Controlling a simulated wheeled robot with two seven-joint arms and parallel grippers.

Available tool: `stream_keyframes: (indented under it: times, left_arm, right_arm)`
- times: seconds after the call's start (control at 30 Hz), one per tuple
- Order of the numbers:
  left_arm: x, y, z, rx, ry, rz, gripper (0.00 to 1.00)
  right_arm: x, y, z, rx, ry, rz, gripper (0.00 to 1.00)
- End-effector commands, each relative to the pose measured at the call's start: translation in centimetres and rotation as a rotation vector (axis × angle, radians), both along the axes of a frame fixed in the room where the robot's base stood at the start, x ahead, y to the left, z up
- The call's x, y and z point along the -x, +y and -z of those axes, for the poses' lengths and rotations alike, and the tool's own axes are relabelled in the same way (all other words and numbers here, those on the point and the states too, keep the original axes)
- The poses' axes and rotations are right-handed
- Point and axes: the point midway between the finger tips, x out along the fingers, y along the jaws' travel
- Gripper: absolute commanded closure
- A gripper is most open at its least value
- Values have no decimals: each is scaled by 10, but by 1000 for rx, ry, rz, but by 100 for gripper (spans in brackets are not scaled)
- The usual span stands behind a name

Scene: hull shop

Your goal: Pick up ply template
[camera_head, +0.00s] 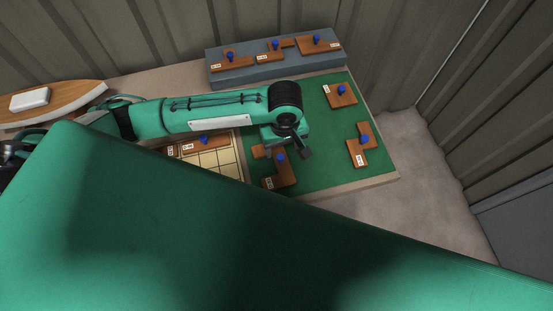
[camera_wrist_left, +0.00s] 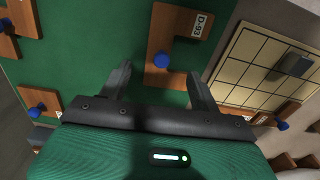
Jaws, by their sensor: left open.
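A brown ply template (camera_head: 285,176) with a blue knob and a white label lies on the green mat, partly hidden by my left gripper. In the left wrist view, a template labelled D-93 (camera_wrist_left: 181,30) has its blue knob (camera_wrist_left: 162,60) ahead of and between the fingers. My left gripper (camera_head: 299,148) is over the mat next to the template, open and empty. In the left wrist view its two fingers (camera_wrist_left: 159,72) are spread apart, and no contact with the knob shows. My right gripper is not in view.
Other templates lie on the green mat (camera_head: 320,120), including a square one (camera_head: 341,98) and a stepped one (camera_head: 355,152). A grey stepped block (camera_head: 270,70) holds three more behind. A gridded tray (camera_head: 226,158) is left of the mat. A wooden hull (camera_head: 70,97) stands far left.

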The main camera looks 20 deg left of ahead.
Motion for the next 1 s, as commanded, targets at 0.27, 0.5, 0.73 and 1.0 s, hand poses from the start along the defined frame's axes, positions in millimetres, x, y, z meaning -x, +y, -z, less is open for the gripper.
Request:
stream_keyframes:
  times: [0.27, 0.5, 0.73, 1.0]
  left_arm:
    - [-1, 0, 31, -1, -1, 0, 36]
    - [-5, 4, 56, -1, 0, -1, 36]
    - [-5, 4, 82, -1, -2, 1, 36]
    - [-5, 4, 84, 0, -3, 1, 44]
  right_arm:
    - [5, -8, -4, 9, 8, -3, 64]
    - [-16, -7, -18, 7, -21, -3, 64]
    - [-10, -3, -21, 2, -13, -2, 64]
    - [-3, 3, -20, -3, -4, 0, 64]
